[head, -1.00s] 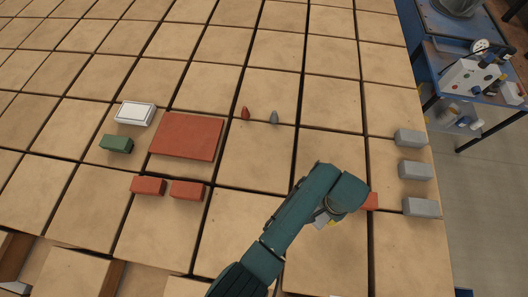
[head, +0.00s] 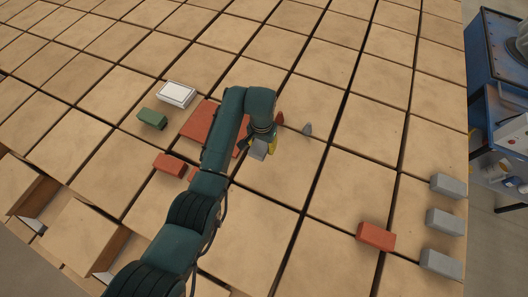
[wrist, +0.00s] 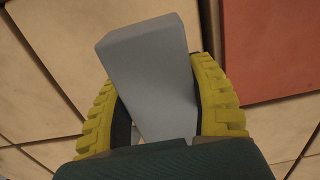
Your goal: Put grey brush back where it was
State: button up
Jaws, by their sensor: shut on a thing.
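My gripper (head: 264,146) is over the right edge of a flat red slab (head: 197,122) in the head view. In the wrist view its yellow fingers (wrist: 155,78) are shut on a smooth grey block (wrist: 150,60), which shows partly in the head view (head: 258,151). The block looks like a brick; no bristles show. A small grey pointed object (head: 307,130) stands on the tiles right of my gripper, beside a small red one (head: 279,118). My arm hides part of the slab.
Several grey bricks (head: 445,222) stand in a column at the right edge, with a red brick (head: 376,236) to their left. A white block (head: 176,94), a green brick (head: 152,119) and red bricks (head: 168,164) lie around the slab. The tiles between are clear.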

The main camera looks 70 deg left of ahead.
notch_tip(320, 180, down, 8)
jog(key=shift+d+b, duration=0.1)
jog(key=shift+b, duration=0.5)
jog(key=o, duration=1.2)
jog(key=shift+c, duration=0.2)
notch_tip(320, 180, up, 12)
jog(key=shift+r+p, duration=0.15)
jog(key=shift+p, duration=0.8)
